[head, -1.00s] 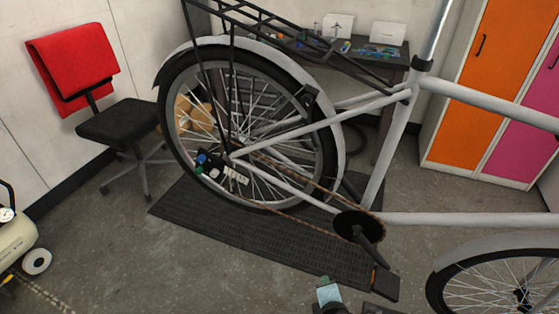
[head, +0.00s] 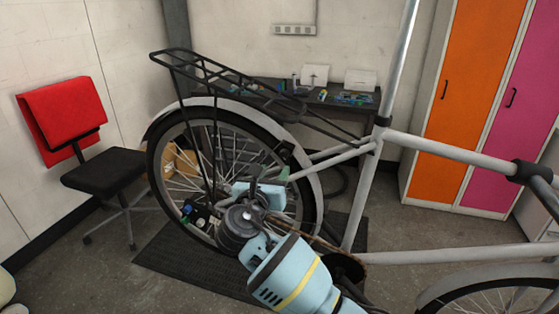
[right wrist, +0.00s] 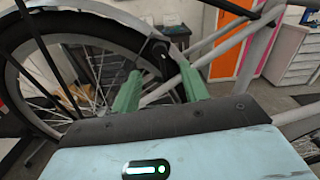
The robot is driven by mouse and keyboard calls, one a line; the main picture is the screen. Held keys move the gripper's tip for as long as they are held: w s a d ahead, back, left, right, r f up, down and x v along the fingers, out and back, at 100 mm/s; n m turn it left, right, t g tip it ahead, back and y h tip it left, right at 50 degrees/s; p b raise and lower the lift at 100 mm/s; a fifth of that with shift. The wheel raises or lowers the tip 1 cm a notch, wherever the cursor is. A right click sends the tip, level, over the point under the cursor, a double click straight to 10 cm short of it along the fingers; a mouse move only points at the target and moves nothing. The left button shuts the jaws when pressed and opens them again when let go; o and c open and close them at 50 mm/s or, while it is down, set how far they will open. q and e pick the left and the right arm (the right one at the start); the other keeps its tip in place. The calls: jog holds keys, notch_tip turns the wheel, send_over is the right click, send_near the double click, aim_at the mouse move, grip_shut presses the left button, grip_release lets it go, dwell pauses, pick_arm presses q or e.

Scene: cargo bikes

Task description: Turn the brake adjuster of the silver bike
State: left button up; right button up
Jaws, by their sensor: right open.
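The silver bike (head: 366,190) stands with its rear wheel facing me. A small black brake part (head: 287,154) sits by the rear rim at the seat stay; it also shows in the right wrist view (right wrist: 157,50). I cannot make out the adjuster itself on it. My right gripper (head: 275,178) is in front of the rear wheel, just below the brake part. In the right wrist view its two green fingers (right wrist: 159,75) are spread apart, with the brake part beyond and between their tips and nothing held. My left gripper is not in view.
A black rack (head: 215,75) juts out over the rear wheel. A black clamp (head: 530,172) grips the frame at right. A red and black chair (head: 105,172) stands at left, a dark bench (head: 360,112) behind. Orange and pink lockers (head: 462,100) stand at the back right.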

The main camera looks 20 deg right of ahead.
aim_at(283, 157)
jog(key=x, duration=0.7)
grip_shut()
